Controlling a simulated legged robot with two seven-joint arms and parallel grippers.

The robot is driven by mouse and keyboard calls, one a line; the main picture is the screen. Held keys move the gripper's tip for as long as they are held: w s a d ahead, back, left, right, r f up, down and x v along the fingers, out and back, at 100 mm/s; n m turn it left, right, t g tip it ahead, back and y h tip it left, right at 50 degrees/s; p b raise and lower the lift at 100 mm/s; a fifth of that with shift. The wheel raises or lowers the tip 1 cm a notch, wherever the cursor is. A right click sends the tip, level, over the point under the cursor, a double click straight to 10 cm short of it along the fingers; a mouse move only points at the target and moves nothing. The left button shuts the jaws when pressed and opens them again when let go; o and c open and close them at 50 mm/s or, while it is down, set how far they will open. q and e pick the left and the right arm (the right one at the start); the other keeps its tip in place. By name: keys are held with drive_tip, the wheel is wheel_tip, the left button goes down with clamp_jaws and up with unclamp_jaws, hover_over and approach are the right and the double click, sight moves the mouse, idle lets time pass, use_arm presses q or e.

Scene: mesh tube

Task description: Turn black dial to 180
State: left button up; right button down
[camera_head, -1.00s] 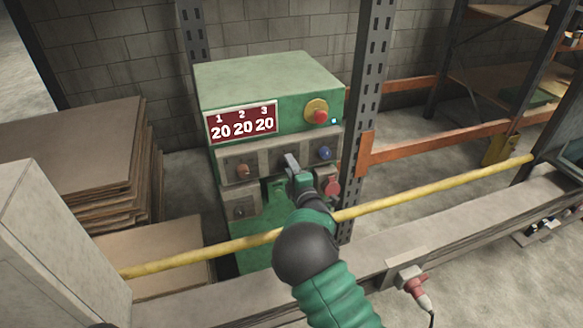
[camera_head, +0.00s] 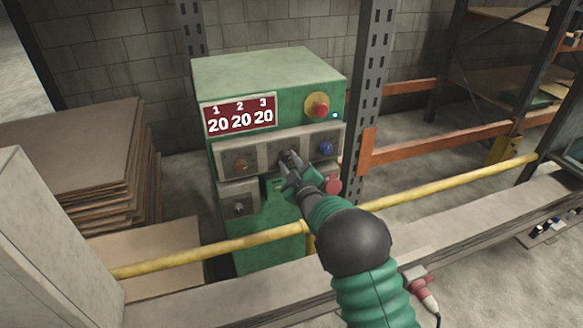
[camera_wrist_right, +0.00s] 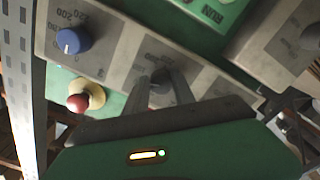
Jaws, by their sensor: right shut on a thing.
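The black dial (camera_head: 283,157) is in the middle of the grey control panel, between an orange-red dial (camera_head: 239,164) and a blue dial (camera_head: 326,148). My right gripper (camera_head: 290,164) is at the black dial, and its fingers cover most of it. In the right wrist view, the two fingers (camera_wrist_right: 161,88) are closed around the black dial (camera_wrist_right: 160,84). The dial's pointer and most of its scale are hidden or too blurred to read. My left gripper is not in view.
The green machine (camera_head: 265,73) has a red display (camera_head: 240,117) reading 20 under 1, 2 and 3. A red stop button (camera_head: 317,105) sits above the panel. A yellow rail (camera_head: 440,190) crosses in front. A slotted post (camera_head: 370,85) stands close on the right.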

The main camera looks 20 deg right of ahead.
drive_tip(key=m, duration=0.1)
drive_tip(key=m+b, duration=0.1)
drive_tip(key=m, duration=0.1)
drive_tip(key=m+b, duration=0.1)
drive_tip(key=shift+a+r, duration=0.3)
drive_tip(key=shift+a, duration=0.05)
drive_tip(key=shift+w+r+m+b, duration=0.15)
drive_tip(key=shift+m+b, duration=0.55)
drive_tip(key=shift+m, duration=1.2)
drive_tip(key=shift+d+r, duration=0.1)
drive_tip(key=shift+d, duration=0.05)
drive_tip(key=c, duration=1.3)
unclamp_jaws()
drive_tip(key=shift+o, duration=1.3)
drive_tip(key=shift+f, duration=0.2)
drive_tip(key=shift+f, duration=0.1)
drive_tip(key=s+b, duration=0.1)
drive_tip(key=s, duration=1.6)
drive_tip(key=shift+d, duration=0.25)
